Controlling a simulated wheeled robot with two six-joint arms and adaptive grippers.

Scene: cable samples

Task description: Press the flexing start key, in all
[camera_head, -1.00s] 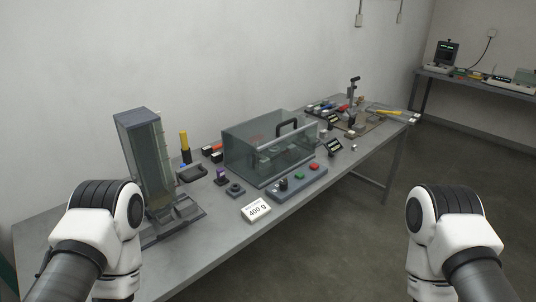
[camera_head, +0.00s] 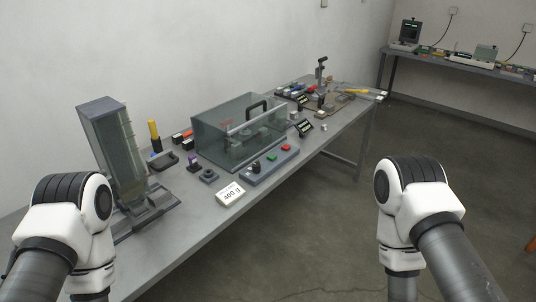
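A clear box-like machine with a black handle (camera_head: 240,130) stands mid-table. In front of it lies a grey control panel (camera_head: 262,173) with a black knob (camera_head: 256,166), a green key (camera_head: 272,157) and a red key (camera_head: 287,147). Which key starts flexing cannot be read at this size. A small display (camera_head: 303,128) with unreadable text stands to the right of the panel. My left arm comes in at the lower left and my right arm at the lower right, over the floor. Neither gripper's fingers show. Both arms are apart from the panel.
A tall clear-fronted column (camera_head: 112,145) stands at the table's left. A white "400 g" block (camera_head: 229,194) lies near the front edge. A stand with tools (camera_head: 321,85) is at the far end. A second bench (camera_head: 455,62) stands along the back wall. The floor at right is open.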

